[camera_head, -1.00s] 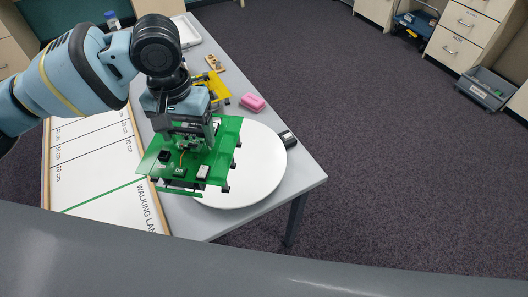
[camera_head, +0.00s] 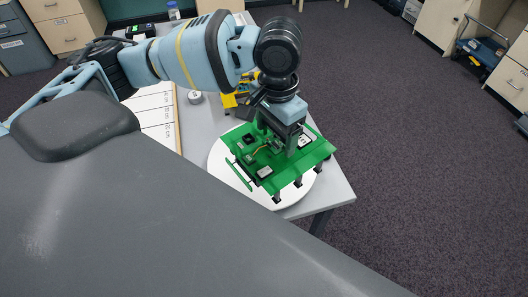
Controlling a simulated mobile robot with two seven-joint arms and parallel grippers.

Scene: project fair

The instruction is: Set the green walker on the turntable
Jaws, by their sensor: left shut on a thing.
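The green walker (camera_head: 265,182), a flat green plate with small boxes on top and dark legs below, is in my left gripper (camera_head: 277,146). The gripper comes down from above and is shut on the walker's middle; its fingertips are partly hidden. The turntable (camera_head: 219,160) is a round white disc near the table's front right corner. The walker is over the disc and covers much of it. I cannot tell whether its legs touch the disc. My right gripper is not in view.
A yellow device (camera_head: 230,101) stands behind the turntable, partly behind my arm. A small round grey-white item (camera_head: 195,97) lies left of it. The walking lane board (camera_head: 160,113) is on the table's left. The table's right edge is close to the turntable.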

